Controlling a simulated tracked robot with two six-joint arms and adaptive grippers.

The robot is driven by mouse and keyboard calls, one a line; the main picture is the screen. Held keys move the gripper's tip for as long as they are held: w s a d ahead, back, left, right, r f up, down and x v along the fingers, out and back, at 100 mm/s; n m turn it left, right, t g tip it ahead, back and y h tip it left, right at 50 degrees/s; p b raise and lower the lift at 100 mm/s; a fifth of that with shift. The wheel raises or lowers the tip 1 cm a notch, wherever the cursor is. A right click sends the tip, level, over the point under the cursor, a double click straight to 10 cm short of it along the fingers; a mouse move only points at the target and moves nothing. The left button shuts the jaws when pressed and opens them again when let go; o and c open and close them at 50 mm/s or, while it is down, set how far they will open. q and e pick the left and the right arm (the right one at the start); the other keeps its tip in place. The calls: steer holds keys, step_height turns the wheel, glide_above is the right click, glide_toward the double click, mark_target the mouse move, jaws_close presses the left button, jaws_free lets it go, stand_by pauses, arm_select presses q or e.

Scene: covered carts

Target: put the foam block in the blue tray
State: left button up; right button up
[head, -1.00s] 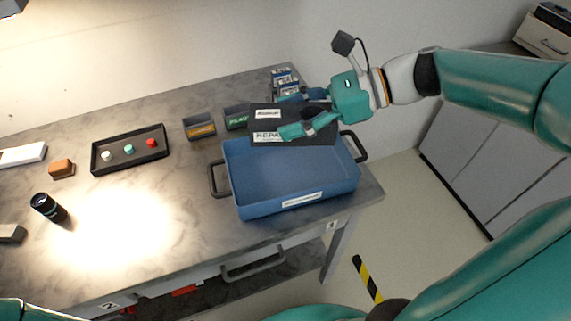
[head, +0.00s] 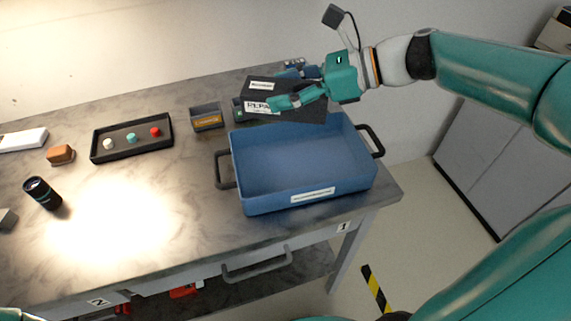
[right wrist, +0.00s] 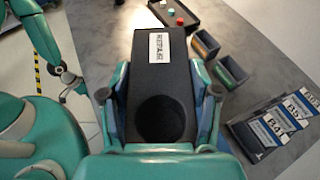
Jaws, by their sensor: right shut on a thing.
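The foam block (head: 314,110) is a dark, flat-sided block with white labels. My right gripper (head: 285,88) is shut on it, one finger on each side. In the head view the block covers part of the back rim of the blue tray (head: 312,196). The tray is empty where I can see inside.
The tray has dark handles and sits near the table's right end. Small labelled bins (head: 207,117) stand behind it to the left. A black tray with coloured knobs (head: 133,138), a brown block (head: 60,155) and a black cylinder (head: 42,193) are farther left. The lit table middle is clear.

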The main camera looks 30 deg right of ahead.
step_height(320, 180, down, 17)
steer(key=b, duration=0.3)
steer(key=shift+r, duration=0.1)
steer(key=shift+b, duration=0.3)
steer(key=o, duration=1.2)
steer(key=shift+r, duration=0.1)
steer(key=p+v, duration=0.1)
steer(key=v, duration=1.1)
